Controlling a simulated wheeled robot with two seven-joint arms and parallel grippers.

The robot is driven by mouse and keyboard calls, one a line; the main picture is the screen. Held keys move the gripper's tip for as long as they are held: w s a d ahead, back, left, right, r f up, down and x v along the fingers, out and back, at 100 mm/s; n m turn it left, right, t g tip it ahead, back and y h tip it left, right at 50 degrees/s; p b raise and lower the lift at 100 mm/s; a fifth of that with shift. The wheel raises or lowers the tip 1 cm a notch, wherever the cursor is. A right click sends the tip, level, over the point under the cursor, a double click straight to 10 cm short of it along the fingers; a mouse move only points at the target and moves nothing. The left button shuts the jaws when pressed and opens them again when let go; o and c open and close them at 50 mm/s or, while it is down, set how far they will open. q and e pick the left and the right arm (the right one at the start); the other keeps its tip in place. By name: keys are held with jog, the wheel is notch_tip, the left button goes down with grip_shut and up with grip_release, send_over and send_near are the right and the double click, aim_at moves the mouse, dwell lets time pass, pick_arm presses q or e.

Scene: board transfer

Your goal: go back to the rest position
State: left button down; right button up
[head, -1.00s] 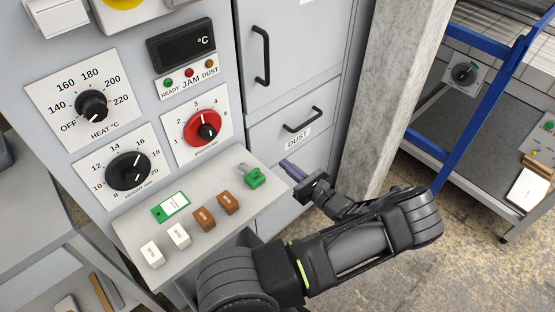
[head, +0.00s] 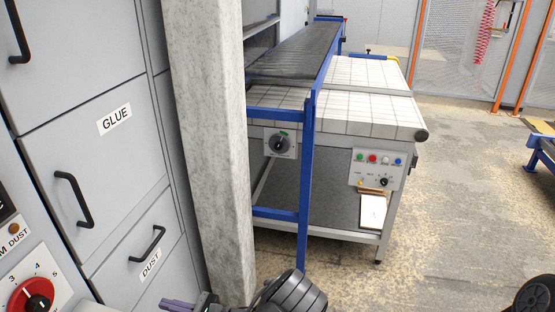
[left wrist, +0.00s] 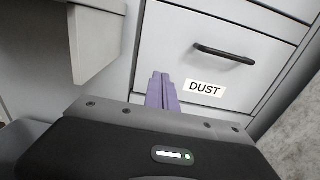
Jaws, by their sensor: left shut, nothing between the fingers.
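My left gripper (head: 182,303) shows at the bottom edge of the head view, with its purple fingers pointing left and my dark arm beside it. In the left wrist view its purple fingers (left wrist: 162,90) lie together, shut with nothing between them. They point toward the front of the grey cabinet, near the drawer labelled DUST (left wrist: 203,88). I cannot tell the exact gap to the drawer. My right gripper is not in view; a dark rounded part shows at the lower right corner of the head view.
The grey cabinet with GLUE (head: 113,119) and DUST (head: 150,266) labels stands at left, its red knob (head: 31,295) at the lower left. A concrete pillar (head: 212,150) stands beside it. A conveyor table (head: 350,105) with blue frame is behind. Floor at right is mostly clear.

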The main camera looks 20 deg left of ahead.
pick_arm(q)
jog(key=s+d+f+n+g+h, duration=0.3)
jog(key=s+d+f+h, duration=0.25)
jog(key=s+f, duration=0.35)
jog(key=s+d+f+n+g+h, duration=0.3)
jog(key=s+d+f+h, duration=0.3)
jog(key=s, duration=0.4)
jog(key=s+d+f+n+t+h, duration=0.1)
jog(key=d+n+h, duration=0.3)
jog(key=d, duration=0.5)
jog(key=s+d+f+n+t+h, duration=0.15)
jog(key=d+n+h, duration=0.3)
jog(key=d, duration=0.45)
jog(key=w+d+r+n+t+h, duration=0.2)
jog(key=w+d+r+n+t, duration=0.2)
jog(key=w+d+n+t, duration=0.1)
jog(key=shift+w+d+r, duration=0.4)
jog(key=shift+w, duration=0.15)
